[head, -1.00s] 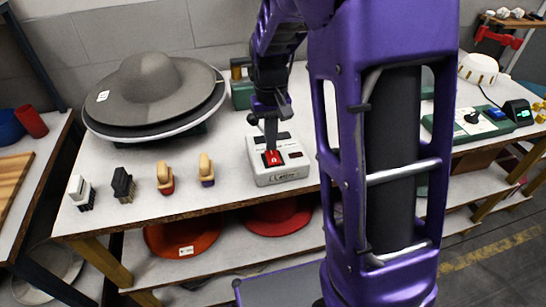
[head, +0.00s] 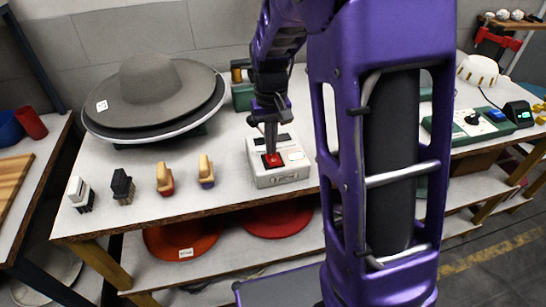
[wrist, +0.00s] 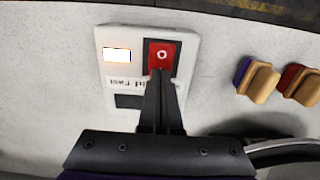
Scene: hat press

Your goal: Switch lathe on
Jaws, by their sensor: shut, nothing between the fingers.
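A white switch box (head: 266,175) sits on the workbench. It has a red rocker switch (head: 272,160) marked "O" in the wrist view (wrist: 162,55). Beside the rocker is a small window (wrist: 117,55), bright white with an orange rim; it shows pale in the head view (head: 295,156). My gripper (head: 271,150) is shut and empty and points down at the rocker. In the wrist view its fingertips (wrist: 160,73) overlap the rocker's lower edge; I cannot tell whether they press it. A grey wide-brimmed hat (head: 165,85) rests on a round plate to the left.
Several small brushes (head: 165,178) stand along the bench's front edge, left of the box. A green device (head: 243,92) is behind it. Orange (head: 182,240) and red (head: 277,220) hats lie on the shelf below. The bench (head: 225,195) is clear between brushes and box.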

